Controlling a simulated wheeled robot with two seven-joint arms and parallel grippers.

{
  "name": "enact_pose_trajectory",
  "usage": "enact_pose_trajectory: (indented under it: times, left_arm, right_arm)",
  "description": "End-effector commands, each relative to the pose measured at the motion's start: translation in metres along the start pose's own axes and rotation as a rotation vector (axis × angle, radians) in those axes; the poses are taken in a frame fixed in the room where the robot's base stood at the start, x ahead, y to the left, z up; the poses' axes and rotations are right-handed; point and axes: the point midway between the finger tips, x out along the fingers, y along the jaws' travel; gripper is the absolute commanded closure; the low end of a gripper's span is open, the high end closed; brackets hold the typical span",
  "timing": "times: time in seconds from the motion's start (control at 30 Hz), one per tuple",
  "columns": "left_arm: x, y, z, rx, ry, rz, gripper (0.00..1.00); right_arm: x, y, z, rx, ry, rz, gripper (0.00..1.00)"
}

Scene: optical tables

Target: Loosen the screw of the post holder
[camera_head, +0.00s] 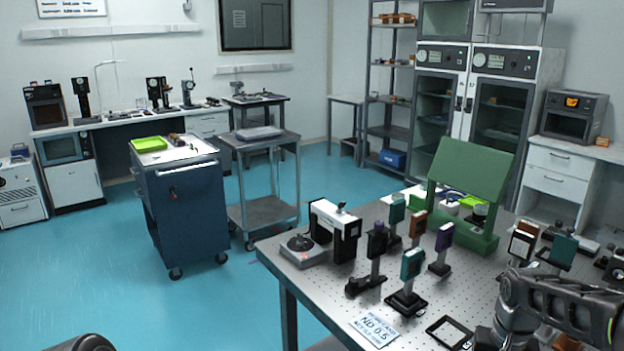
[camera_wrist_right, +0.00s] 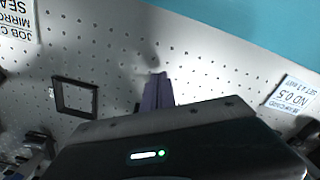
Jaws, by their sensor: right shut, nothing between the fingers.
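Several posts in holders stand on the optical table. One carries a teal square mount (camera_head: 412,263) on a black square base (camera_head: 406,303). A black mount (camera_head: 376,242) stands on a post to its left, on a long black base (camera_head: 366,285). Which post holder is meant, and its screw, I cannot tell. My right gripper (camera_wrist_right: 157,90) is shut and empty in the right wrist view, over bare tabletop, with no post holder between its fingers. Its arm comes in at the right in the head view. My left gripper is out of view.
A flat black square frame (camera_head: 449,332) lies near the front; it also shows in the right wrist view (camera_wrist_right: 75,97). A white ND 0.5 card (camera_head: 375,327) lies beside it. A green panel (camera_head: 468,178) stands at the back. More mounts stand at the right.

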Motion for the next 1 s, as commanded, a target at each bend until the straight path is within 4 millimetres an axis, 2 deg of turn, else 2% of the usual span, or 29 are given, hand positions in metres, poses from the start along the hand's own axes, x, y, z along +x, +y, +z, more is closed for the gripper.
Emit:
enact_pose_trajectory:
  times: [0.17, 0.5, 1.0]
  left_arm:
    - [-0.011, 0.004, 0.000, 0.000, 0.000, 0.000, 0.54]
    - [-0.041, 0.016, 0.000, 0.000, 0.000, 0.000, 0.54]
    - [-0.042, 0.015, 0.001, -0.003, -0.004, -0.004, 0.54]
  right_arm:
    - [-0.014, 0.000, 0.000, 0.000, 0.001, 0.000, 1.00]
    - [-0.057, 0.000, 0.000, -0.001, 0.001, 0.000, 1.00]
    - [-0.060, 0.000, 0.000, 0.000, 0.000, 0.000, 1.00]
